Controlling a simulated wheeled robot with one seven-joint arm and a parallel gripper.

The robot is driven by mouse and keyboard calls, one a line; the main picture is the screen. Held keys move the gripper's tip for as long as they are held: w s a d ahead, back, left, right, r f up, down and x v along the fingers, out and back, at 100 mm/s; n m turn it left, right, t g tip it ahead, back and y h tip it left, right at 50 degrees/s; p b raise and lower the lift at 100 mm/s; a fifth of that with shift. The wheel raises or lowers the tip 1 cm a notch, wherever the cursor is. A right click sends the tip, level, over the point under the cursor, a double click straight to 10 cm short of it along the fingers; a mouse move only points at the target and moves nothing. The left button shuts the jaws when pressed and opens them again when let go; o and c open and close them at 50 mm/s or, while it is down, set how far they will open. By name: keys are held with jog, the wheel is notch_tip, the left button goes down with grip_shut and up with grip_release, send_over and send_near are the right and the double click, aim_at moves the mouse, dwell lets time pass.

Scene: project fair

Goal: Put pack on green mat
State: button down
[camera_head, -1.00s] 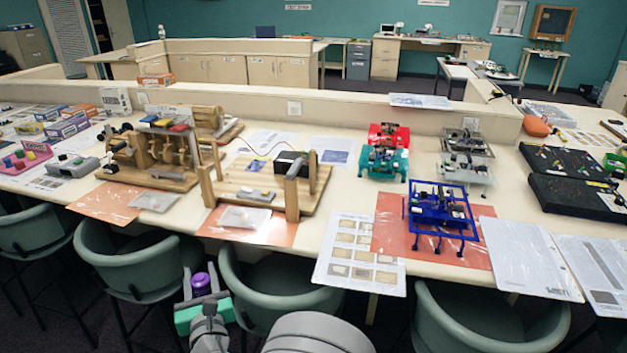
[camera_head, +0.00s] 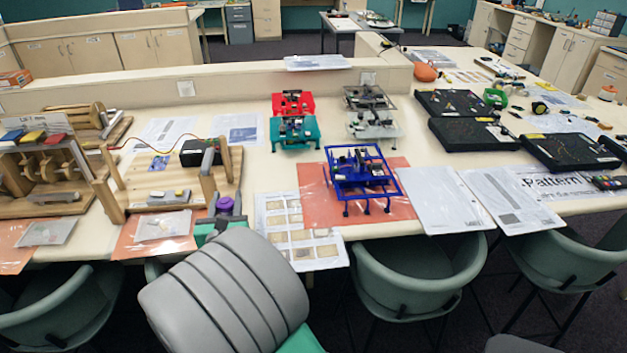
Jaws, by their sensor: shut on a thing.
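My gripper (camera_head: 225,207) is over the front edge of the long table, partly hidden behind my grey arm. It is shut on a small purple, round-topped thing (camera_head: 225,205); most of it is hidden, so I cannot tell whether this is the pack. I cannot make out a green mat in this view. The mats I see on the table are orange, one (camera_head: 316,206) under a blue frame.
A wooden rig (camera_head: 135,190) with a black box stands left of my gripper. A blue frame device (camera_head: 362,178), teal (camera_head: 294,133) and red (camera_head: 293,103) devices and black boards (camera_head: 474,134) fill the table. Green chairs (camera_head: 415,290) line the front edge.

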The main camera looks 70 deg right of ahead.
jog(key=s+d+r+m+g+h, duration=0.1)
jog(key=s+d+m+g, duration=0.2)
jog(key=s, duration=0.5)
jog(key=s+d+r+m+g+h, duration=0.1)
jog(key=s+d+r+g, duration=0.15)
jog(key=s+d, duration=0.45)
jog(key=s+d+r+m+g+h, duration=0.15)
jog(key=s+g, duration=0.25)
jog(key=s, duration=0.6)
jog(key=shift+m+y, duration=0.35)
jog(key=shift+m, duration=0.1)
jog(key=w+d+f+b, duration=0.3)
jog(key=b, duration=0.1)
jog(key=w+d+f+b, duration=0.3)
jog(key=f+b, duration=0.1)
jog(key=b, duration=0.1)
jog(key=w+d+f+b, duration=0.3)
jog(key=d+b, duration=0.1)
jog(key=b, duration=0.1)
jog(key=shift+f, duration=0.2)
jog(key=f+b, duration=0.2)
jog(key=b, duration=0.1)
jog(key=f+b, duration=0.1)
jog(key=shift+w+d+f, duration=0.15)
jog(key=shift+d+f, duration=0.1)
jog(key=shift+r, duration=0.25)
jog(key=shift+f, duration=0.15)
jog(key=c, duration=0.9)
grip_release()
